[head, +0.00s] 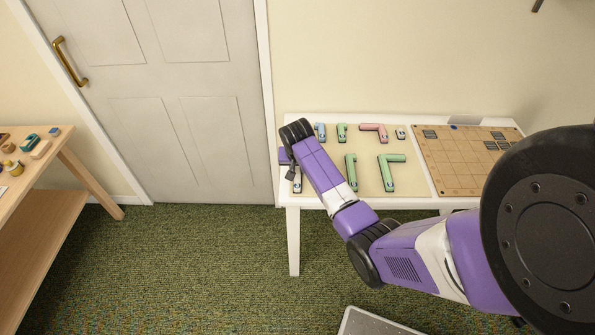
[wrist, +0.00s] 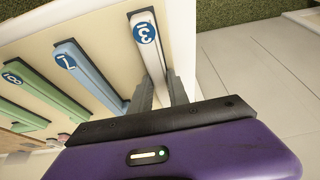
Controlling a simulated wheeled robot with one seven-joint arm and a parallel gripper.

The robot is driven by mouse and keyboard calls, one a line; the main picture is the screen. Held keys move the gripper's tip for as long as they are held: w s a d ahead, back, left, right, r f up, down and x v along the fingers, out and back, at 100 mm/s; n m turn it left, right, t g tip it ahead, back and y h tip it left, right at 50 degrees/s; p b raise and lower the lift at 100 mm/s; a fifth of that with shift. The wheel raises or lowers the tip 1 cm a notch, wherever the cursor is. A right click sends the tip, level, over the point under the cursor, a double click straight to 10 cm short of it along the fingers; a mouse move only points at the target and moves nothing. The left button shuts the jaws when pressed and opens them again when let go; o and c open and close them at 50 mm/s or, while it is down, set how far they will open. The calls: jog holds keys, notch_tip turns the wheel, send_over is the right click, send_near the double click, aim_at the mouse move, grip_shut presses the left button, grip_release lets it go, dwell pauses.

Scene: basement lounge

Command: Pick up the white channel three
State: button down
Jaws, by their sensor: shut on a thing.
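The white channel three (wrist: 143,33) is a long white bar with a blue round label marked 3, in the wrist view. Its labelled end also shows in the head view (head: 297,186) at the left end of the table, beside my arm. My gripper (wrist: 161,88) is shut on the white channel three, with one dark finger on each side of it. The far part of the bar is hidden behind the gripper body. In the head view my wrist hides most of the grip. I cannot tell whether the bar is clear of the board.
A blue channel (wrist: 85,72) lies next to it, then a green one (wrist: 35,92). Several coloured pieces lie on the white table (head: 293,222), with a gridded board (head: 455,170) at right. A wooden bench (head: 48,225) stands at far left. The carpet between is clear.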

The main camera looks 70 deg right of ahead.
aim_at(297, 169)
jog(key=shift+r, duration=0.15)
notch_tip(297, 169, up, 20)
jog(key=b, duration=0.1)
dwell(0.5)
